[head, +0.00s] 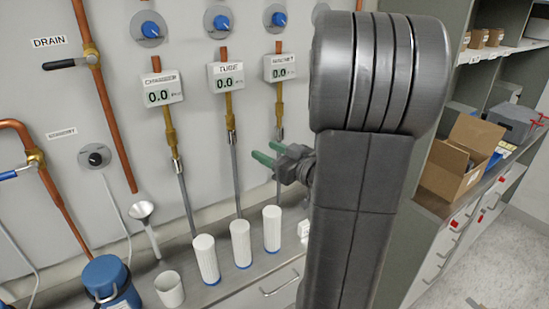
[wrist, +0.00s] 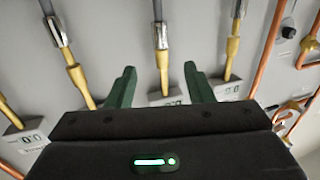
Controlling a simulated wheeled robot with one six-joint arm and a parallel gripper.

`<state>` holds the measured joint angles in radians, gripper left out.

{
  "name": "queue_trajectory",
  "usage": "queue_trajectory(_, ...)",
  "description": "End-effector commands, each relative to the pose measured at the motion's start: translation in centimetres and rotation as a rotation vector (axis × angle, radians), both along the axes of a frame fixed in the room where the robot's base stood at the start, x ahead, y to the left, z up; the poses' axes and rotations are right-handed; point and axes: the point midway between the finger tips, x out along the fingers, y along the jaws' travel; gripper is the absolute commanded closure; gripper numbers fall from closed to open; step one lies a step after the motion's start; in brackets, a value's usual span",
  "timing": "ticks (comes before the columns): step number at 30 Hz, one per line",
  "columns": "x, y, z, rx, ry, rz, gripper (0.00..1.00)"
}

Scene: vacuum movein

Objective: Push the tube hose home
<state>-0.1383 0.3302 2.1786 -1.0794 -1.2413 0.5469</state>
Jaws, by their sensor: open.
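The tube hose (head: 236,175) is the grey middle one of three hoses, below the gauge labelled TUBE (head: 226,77). Its metal end fitting (head: 231,137) meets the yellow brass stem (head: 228,108) above it. I cannot tell how deep it is seated. My gripper (head: 268,153) is open and empty, its green fingers pointing left toward the wall, to the right of the tube hose. In the wrist view, the picture is upside down; my gripper (wrist: 160,70) has its fingers spread either side of the middle brass stem (wrist: 162,68), with the hose fitting (wrist: 160,36) beyond them.
Similar hoses hang on either side, the left one under the CHAMBER gauge (head: 161,89). White cylinders (head: 206,260) stand on the counter below, with a white cup (head: 169,289) and blue container (head: 112,283). An open cardboard box (head: 455,165) sits on the right shelf. My arm hides part of the wall.

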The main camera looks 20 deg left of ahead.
Motion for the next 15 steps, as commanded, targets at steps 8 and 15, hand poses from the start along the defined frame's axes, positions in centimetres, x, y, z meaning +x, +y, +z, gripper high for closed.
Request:
queue_trajectory(8, -0.69, -1.41, -0.03, 0.0, 0.001, 0.0, 0.53)
queue_trajectory(15, -0.73, -1.44, -0.01, 0.0, 0.001, 0.001, 0.53)
